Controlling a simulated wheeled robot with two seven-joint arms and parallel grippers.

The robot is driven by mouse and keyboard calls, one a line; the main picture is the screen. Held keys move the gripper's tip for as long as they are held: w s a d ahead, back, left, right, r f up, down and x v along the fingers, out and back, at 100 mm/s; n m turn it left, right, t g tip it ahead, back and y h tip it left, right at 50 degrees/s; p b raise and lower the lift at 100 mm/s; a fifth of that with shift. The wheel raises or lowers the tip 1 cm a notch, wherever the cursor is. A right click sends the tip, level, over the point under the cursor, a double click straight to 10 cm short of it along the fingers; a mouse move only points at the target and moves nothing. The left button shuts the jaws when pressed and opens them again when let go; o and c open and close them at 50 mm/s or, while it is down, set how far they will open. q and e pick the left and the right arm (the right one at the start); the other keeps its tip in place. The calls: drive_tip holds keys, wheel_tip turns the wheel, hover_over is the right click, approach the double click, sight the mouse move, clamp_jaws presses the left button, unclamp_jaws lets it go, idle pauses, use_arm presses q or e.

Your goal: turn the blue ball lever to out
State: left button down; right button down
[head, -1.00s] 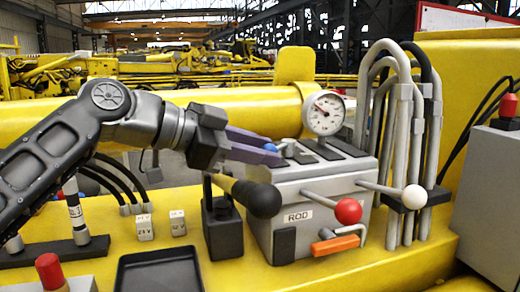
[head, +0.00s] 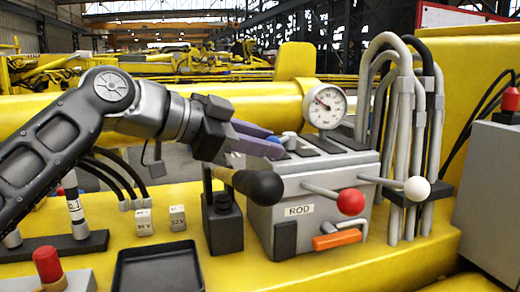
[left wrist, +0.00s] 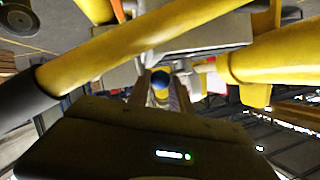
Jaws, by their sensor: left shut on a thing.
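The blue ball lever shows in the head view as a small blue spot (head: 274,139) at the tips of my left gripper (head: 262,145), above the grey valve box (head: 318,190). In the left wrist view the blue ball (left wrist: 160,79) sits between the fingers. My left gripper is shut on it. The lever's rod and the out marking cannot be made out. My right gripper is not in view.
A black-knobbed yellow lever (head: 264,188) stands just below my left gripper. A gauge (head: 325,107) and grey hoses (head: 398,150) stand close behind.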

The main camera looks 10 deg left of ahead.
use_arm(q)
drive_tip(key=shift+s+d+n+t+y+b, duration=0.1)
drive_tip(key=shift+d+n+t+y+b, duration=0.2)
drive_tip(key=shift+d+n+y+b, duration=0.15)
drive_tip(key=c, duration=1.1)
unclamp_jaws()
drive_tip(key=shift+d, duration=0.1)
drive_tip(key=shift+c, duration=0.2)
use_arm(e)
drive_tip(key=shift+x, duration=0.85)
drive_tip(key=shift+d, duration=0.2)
use_arm(q)
drive_tip(key=b+v, duration=0.1)
drive_tip(key=v, duration=0.7)
drive_tip(key=shift+f, duration=0.1)
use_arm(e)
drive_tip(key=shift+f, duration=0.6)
